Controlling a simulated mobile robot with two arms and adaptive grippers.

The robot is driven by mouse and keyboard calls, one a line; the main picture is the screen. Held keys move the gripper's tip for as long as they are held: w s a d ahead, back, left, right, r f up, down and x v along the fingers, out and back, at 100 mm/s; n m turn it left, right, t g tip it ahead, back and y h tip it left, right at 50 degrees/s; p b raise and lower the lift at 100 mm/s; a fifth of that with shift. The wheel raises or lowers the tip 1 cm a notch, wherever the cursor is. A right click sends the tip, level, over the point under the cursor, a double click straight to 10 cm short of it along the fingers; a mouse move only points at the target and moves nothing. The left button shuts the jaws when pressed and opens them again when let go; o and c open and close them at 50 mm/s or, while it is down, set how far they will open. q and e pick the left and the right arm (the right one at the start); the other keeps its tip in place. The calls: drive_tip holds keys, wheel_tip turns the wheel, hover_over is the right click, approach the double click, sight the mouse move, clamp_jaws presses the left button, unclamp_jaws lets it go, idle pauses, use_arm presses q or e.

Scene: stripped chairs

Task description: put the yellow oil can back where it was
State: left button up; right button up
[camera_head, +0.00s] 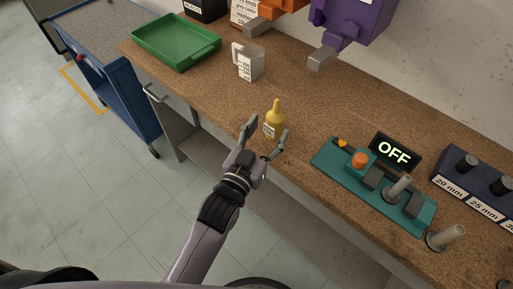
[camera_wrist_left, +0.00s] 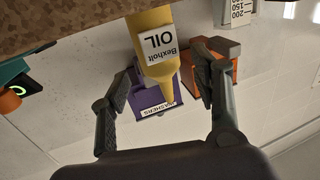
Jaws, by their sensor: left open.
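The yellow oil can (camera_head: 275,121) stands upright near the front edge of the brown workbench (camera_head: 300,108), with its nozzle pointing up. My left gripper (camera_head: 266,138) is open at the bench's front edge, with the can between or just beyond its fingertips. In the left wrist view the picture is upside down, and the oil can (camera_wrist_left: 155,45) with its "Bexholt OIL" label shows between the spread fingers of the left gripper (camera_wrist_left: 158,85). A gap shows on both sides of it there. My right gripper is not in view.
A teal fixture (camera_head: 340,160) with an "OFF" display (camera_head: 394,152) lies to the right, near a dark block rack (camera_head: 480,185). Purple (camera_head: 350,20) and orange dispensers hang behind.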

use_arm(q)
drive_tip(key=v, duration=0.7)
drive_tip(key=shift+b, duration=0.45)
drive_tip(key=s+a+f+g+y, duration=0.1)
drive_tip(key=s+a+f+g, duration=0.15)
drive_tip(key=f, duration=1.35)
drive_tip(key=s+a+f+g+y, duration=0.2)
drive_tip(key=f+g, duration=0.2)
drive_tip(key=f, duration=1.2)
drive_tip(key=s+a+f+n+g+y, duration=0.1)
drive_tip(key=s+a+f+g, duration=0.3)
drive_tip(key=s+f, duration=0.55)
drive_tip(key=s+a+f+g+y, duration=0.1)
drive_tip(key=s+a+f+g, duration=0.1)
drive_tip(key=s+a+f, duration=0.7)
drive_tip(key=s+a+f+g, duration=0.1)
drive_tip(key=s+f, duration=0.2)
drive_tip(key=s, duration=0.2)
drive_tip(key=s+f+g+y, duration=0.1)
drive_tip(key=s+f+g, duration=0.1)
drive_tip(key=s+f, duration=0.2)
drive_tip(key=shift+s+a+n, duration=0.4)
drive_tip(key=shift+s, duration=0.7)
